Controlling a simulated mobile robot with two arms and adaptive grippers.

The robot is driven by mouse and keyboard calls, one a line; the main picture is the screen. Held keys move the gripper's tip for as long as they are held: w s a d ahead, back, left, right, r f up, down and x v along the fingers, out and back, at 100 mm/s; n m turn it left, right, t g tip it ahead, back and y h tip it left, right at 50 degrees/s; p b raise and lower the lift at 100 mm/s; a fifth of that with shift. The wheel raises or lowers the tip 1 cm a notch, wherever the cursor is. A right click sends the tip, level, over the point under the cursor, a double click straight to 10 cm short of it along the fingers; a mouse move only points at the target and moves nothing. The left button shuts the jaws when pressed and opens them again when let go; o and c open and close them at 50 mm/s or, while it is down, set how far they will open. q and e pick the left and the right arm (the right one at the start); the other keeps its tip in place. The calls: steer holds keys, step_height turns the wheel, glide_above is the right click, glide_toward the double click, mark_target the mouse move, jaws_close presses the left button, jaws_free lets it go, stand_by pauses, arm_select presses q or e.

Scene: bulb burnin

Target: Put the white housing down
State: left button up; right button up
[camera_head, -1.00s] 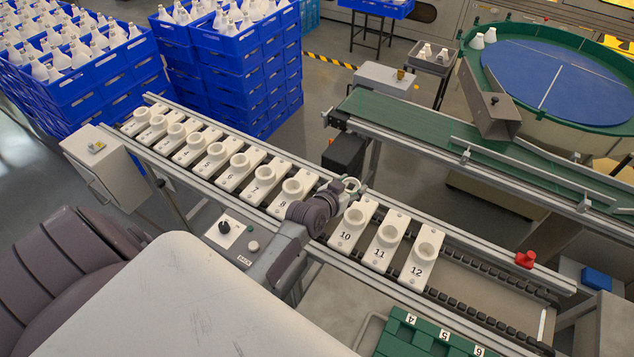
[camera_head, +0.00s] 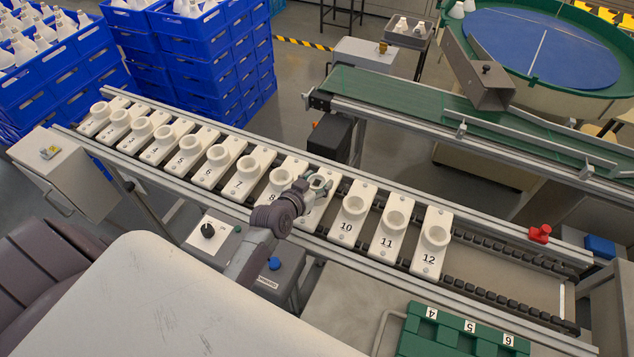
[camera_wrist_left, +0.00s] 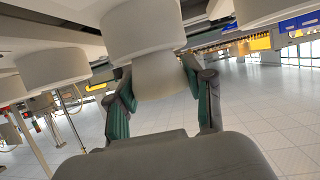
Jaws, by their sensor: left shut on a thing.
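My left gripper (camera_head: 312,184) is at the row of numbered white holders, at the place between holder 8 (camera_head: 262,205) and holder 10 (camera_head: 346,228). It is shut on the white housing (camera_wrist_left: 166,82), which sits between its fingers in the left wrist view (camera_wrist_left: 163,98). A larger pale round cup (camera_wrist_left: 140,28) shows right against the housing there. A white holder (camera_head: 323,213) shows partly behind the gripper; its number is hidden. I cannot tell whether the housing rests in its cup. My right gripper is not in view.
Holders 11 (camera_head: 388,240) and 12 (camera_head: 431,250) stand close on the right with empty-looking cups.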

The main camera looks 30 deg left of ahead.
arm_select(q)
steer(key=shift+s+f, duration=0.15)
steer(key=o, duration=1)
steer(key=shift+c, duration=0.2)
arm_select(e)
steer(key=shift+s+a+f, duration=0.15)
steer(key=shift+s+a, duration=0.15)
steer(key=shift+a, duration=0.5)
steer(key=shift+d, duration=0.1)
arm_select(q)
steer(key=shift+r, duration=0.2)
steer(key=shift+s+r, duration=0.1)
steer(key=shift+s, duration=0.1)
steer(key=v, duration=1.1)
steer(key=shift+s+b, duration=0.2)
steer(key=shift+b, duration=0.1)
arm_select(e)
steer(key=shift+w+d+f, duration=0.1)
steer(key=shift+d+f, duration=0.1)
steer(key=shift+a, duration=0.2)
